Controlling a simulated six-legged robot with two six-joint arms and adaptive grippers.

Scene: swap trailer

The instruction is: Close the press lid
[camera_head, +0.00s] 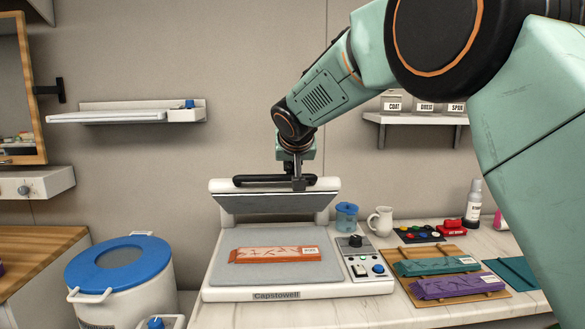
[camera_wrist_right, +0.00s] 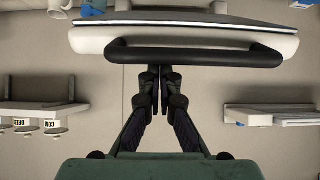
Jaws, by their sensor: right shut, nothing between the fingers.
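The white press (camera_head: 215,283) stands on the counter with its lid (camera_head: 272,202) raised and tilted back. A black bar handle (camera_head: 262,180) runs along the lid's top edge. My left gripper is not in view.
A control box (camera_head: 364,268) sits at the press's right side. A blue-lidded bin (camera_head: 118,265) stands left. Wall shelves (camera_head: 125,113) hang behind.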

